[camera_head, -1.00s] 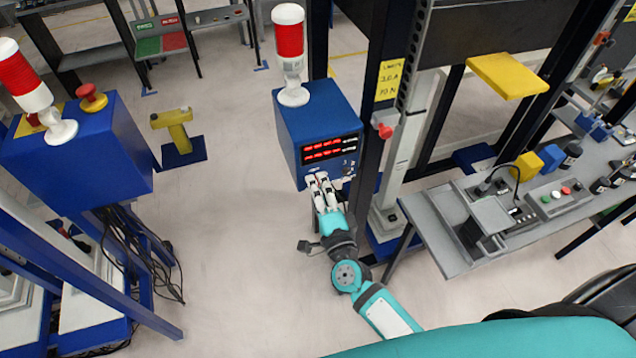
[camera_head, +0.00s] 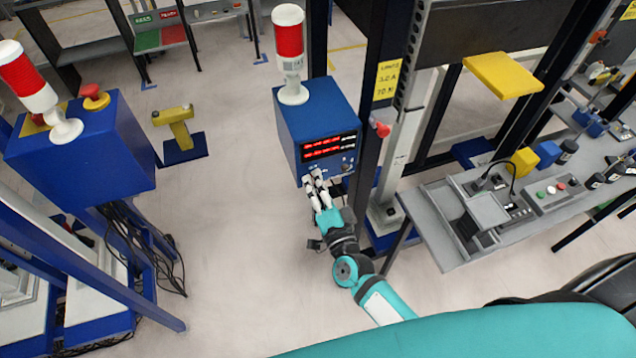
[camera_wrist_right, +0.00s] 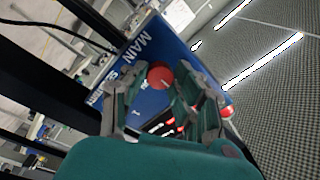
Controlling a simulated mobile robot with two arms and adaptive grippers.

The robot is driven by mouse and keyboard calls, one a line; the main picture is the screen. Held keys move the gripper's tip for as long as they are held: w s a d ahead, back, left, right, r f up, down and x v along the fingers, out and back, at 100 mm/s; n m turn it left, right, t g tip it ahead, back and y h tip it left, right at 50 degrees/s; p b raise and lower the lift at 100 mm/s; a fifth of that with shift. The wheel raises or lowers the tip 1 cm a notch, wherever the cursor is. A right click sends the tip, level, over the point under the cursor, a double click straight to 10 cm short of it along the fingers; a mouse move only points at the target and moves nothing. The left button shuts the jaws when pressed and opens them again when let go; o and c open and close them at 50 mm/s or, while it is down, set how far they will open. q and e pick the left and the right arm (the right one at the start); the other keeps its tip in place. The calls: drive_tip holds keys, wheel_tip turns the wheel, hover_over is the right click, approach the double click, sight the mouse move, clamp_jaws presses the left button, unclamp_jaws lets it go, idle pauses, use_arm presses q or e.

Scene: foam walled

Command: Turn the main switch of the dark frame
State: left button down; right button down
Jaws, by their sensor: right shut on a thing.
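The dark frame (camera_head: 373,35) stands upright right of centre in the head view. A blue control box (camera_head: 322,104) with red lit displays sits at its left side. In the wrist view, the box's blue panel (camera_wrist_right: 125,72) carries the word MAIN beside a round red main switch (camera_wrist_right: 160,76). My right gripper (camera_head: 314,178) reaches the lower front of the box; its fingers also show in the wrist view (camera_wrist_right: 156,82), one on each side of the switch, shut on it. The fingers hide the switch in the head view. My left gripper is not in view.
A red-and-white lamp (camera_head: 290,50) stands on the box. A red button (camera_head: 380,129) sits on the post beside it. A grey workbench (camera_head: 440,235) with devices is at right. Another blue box (camera_head: 90,150) with an emergency button is at left.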

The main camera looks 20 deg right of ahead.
drive_tip(key=shift+f, duration=0.1)
drive_tip(key=c, duration=1)
unclamp_jaws()
drive_tip(key=s, duration=1.2)
drive_tip(key=shift+d+f, duration=0.2)
drive_tip(key=shift+f, duration=0.15)
drive_tip(key=s+f+n+g+y+b, duration=0.15)
drive_tip(key=s+f+n+g, duration=0.25)
drive_tip(key=f, duration=1.2)
drive_tip(key=s+f+n+g+b, duration=0.3)
drive_tip(key=s+f+n+g, duration=0.2)
drive_tip(key=f, duration=1.1)
drive_tip(key=s+d+f+n+g+b, duration=0.1)
drive_tip(key=s+d+f+g, duration=0.1)
drive_tip(key=s+f, duration=0.4)
drive_tip(key=s+d+f+n+g+h+b, duration=0.1)
drive_tip(key=s+d+f+n+g, duration=0.1)
drive_tip(key=s+f, duration=0.5)
drive_tip(key=s+d+f+n+g+h+b, duration=0.1)
drive_tip(key=s+d+f+g, duration=0.3)
drive_tip(key=s, duration=0.5)
wheel_tip(320, 180, down, 3)
drive_tip(key=shift+s+d+r+n+g+b, duration=0.15)
drive_tip(key=shift+n+g+b, duration=0.25)
drive_tip(key=shift+n+b, duration=0.25)
